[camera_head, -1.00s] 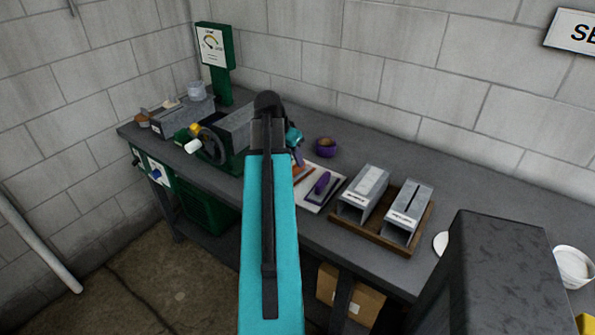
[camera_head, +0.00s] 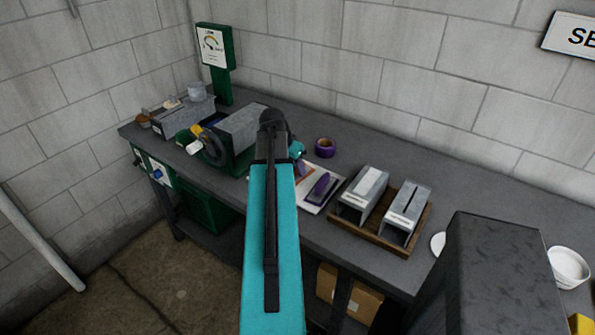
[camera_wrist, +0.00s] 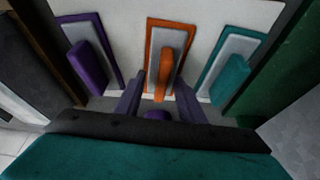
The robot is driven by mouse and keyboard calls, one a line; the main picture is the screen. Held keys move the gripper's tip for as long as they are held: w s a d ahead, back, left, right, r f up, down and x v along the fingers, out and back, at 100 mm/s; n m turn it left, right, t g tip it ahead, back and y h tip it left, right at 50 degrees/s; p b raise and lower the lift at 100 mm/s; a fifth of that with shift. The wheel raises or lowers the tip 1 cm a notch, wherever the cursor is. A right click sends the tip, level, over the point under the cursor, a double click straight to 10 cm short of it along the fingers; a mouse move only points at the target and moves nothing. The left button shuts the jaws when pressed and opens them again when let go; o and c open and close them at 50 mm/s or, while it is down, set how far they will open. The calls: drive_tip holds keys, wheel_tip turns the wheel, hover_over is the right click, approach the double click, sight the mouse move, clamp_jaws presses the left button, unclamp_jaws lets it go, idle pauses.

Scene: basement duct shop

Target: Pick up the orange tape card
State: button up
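The orange tape card (camera_wrist: 152,43) lies on a pale board in the middle of the wrist view. It has an orange border, a grey centre and a raised orange grip (camera_wrist: 164,72). A purple card (camera_wrist: 70,29) is to its left and a teal card (camera_wrist: 238,36) to its right, each with a similar grip. My gripper (camera_wrist: 160,88) is open, its two fingers apart and pointing toward the orange grip. I cannot tell whether they reach down beside it. In the head view my arm hides most of the orange card; the purple card (camera_head: 321,187) shows beside it.
A green machine (camera_head: 237,130) stands left of my arm. A wooden tray (camera_head: 372,239) with two grey metal pieces is to the right. A purple roll (camera_head: 325,147) sits behind the board. Bare bench lies along the wall.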

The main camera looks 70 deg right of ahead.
idle(0.4)
clamp_jaws()
drive_tip(key=shift+r, duration=0.15)
drive_tip(key=shift+r+b, duration=0.8)
drive_tip(key=shift+r, duration=0.7)
drive_tip(key=w+a+r+b, duration=0.1)
drive_tip(key=a+b, duration=0.6)
drive_tip(key=a, duration=0.8)
drive_tip(key=shift+w+a+r, duration=0.15)
drive_tip(key=shift+w+r, duration=0.25)
drive_tip(key=shift+w, duration=0.2)
drive_tip(key=shift+a, duration=0.1)
